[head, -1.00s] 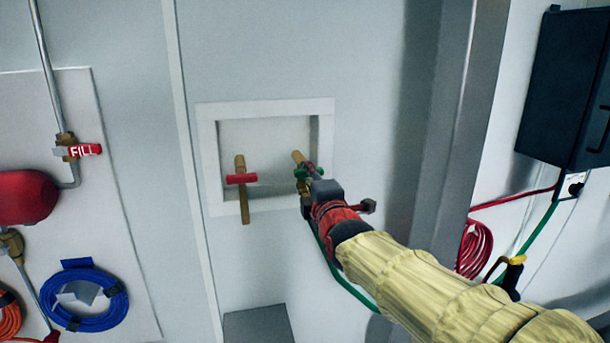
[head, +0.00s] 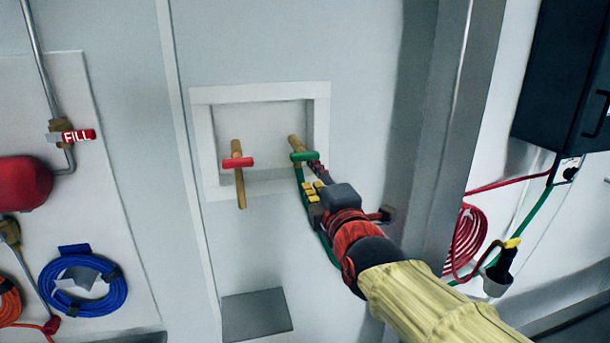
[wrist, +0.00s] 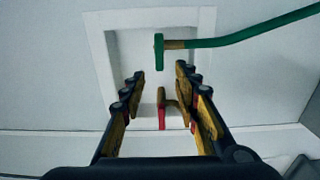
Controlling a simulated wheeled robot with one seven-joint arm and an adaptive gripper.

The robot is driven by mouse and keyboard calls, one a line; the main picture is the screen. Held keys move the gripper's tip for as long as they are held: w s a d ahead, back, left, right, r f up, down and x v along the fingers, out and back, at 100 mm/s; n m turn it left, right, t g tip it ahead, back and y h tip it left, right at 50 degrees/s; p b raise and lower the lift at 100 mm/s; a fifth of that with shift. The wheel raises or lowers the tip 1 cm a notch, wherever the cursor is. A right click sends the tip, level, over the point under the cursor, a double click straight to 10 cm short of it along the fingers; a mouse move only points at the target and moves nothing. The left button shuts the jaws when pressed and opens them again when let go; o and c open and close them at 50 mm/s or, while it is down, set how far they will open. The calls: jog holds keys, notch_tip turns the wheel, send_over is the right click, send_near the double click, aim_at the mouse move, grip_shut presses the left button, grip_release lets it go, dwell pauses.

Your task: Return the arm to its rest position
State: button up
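My gripper (head: 317,184) is in front of the recessed wall box, below and to the right of the green-handled valve. In the wrist view its two fingers (wrist: 160,80) are spread apart with nothing held between them. The green valve handle (head: 304,156) sits on a brass fitting and looks clear of the fingers; it also shows in the wrist view (wrist: 158,51). A green hose (wrist: 255,32) runs from that fitting. My arm reaches in from the lower right.
A red-handled valve (head: 236,163) sits left in the white-framed recess (head: 205,145). A dark cabinet (head: 560,85) and coiled red hose (head: 467,240) are farther right. A grey block (head: 256,314) is below.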

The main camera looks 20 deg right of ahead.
jog(key=s+a+f+m+g, duration=0.1)
jog(key=s+f+m+g, duration=0.2)
jog(key=f+m, duration=0.35)
jog(key=s+f+m+g, duration=0.3)
jog(key=s+f, duration=0.1)
jog(key=f, duration=0.5)
jog(key=s+d+f+m+g+b, duration=0.1)
jog(key=s+f+m+g, duration=0.2)
jog(key=s+f, duration=0.3)
jog(key=s+d+f+m+g+b, duration=0.1)
jog(key=s+f+m+g, duration=0.2)
jog(key=s, duration=1.1)
notch_tip(320, 180, down, 3)
jog(key=shift+s+f+m+b, duration=0.1)
jog(key=shift+s+m+b, duration=0.15)
jog(key=shift+m, duration=1)
jog(key=shift+d, duration=0.1)
